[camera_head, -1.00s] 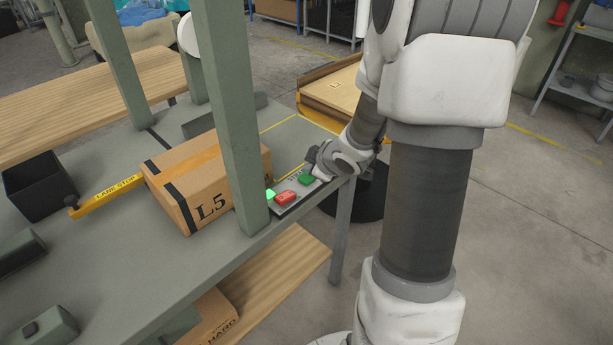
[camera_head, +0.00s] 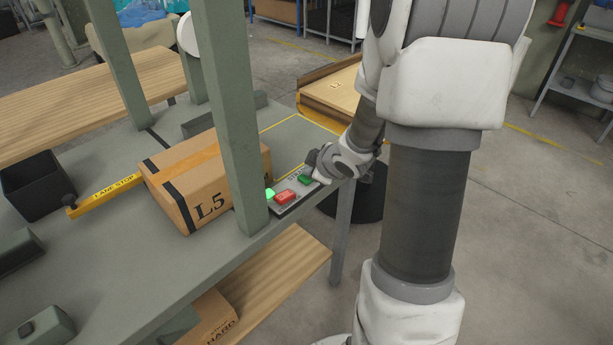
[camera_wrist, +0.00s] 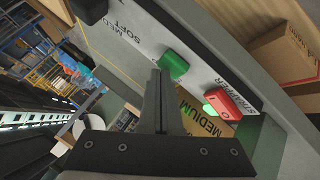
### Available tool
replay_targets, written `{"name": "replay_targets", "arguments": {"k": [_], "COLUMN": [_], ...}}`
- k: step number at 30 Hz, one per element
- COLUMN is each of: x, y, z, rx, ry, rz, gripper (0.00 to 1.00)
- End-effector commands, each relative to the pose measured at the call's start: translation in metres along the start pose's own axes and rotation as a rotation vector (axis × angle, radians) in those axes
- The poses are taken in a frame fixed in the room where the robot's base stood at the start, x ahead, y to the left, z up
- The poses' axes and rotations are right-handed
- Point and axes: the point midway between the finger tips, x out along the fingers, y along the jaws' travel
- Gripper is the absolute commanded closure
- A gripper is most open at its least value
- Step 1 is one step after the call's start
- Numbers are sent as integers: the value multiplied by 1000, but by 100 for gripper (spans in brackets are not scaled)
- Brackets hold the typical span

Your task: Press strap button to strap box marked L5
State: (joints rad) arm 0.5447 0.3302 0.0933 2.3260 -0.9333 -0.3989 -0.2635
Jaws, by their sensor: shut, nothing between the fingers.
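The cardboard box marked L5 (camera_head: 213,181) sits on the grey-green bench, with a dark band across its left part. It is partly behind a green post. In the head view a control panel with a green button (camera_head: 305,179), a red button (camera_head: 286,197) and a lit green light (camera_head: 270,193) lies right of the box. My gripper (camera_head: 313,170) is shut and empty at the green button. In the wrist view its fingertips (camera_wrist: 160,76) are beside the green button (camera_wrist: 173,65); I cannot tell whether they touch it. The red button (camera_wrist: 228,103) is farther right, beside "STRAPPER" lettering.
A green post (camera_head: 230,120) rises close to the panel and box. A yellow "LANE STOP" bar (camera_head: 108,193) lies left of the box. A black bin (camera_head: 38,186) stands at the far left.

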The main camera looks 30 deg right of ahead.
Motion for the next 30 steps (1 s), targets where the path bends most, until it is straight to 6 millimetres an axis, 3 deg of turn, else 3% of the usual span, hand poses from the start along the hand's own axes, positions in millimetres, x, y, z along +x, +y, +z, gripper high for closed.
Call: {"name": "replay_targets", "arguments": {"k": [30], "x": [-2], "y": [1], "z": [-1], "rx": [0], "ry": [-1], "rz": [-1], "gripper": [100]}}
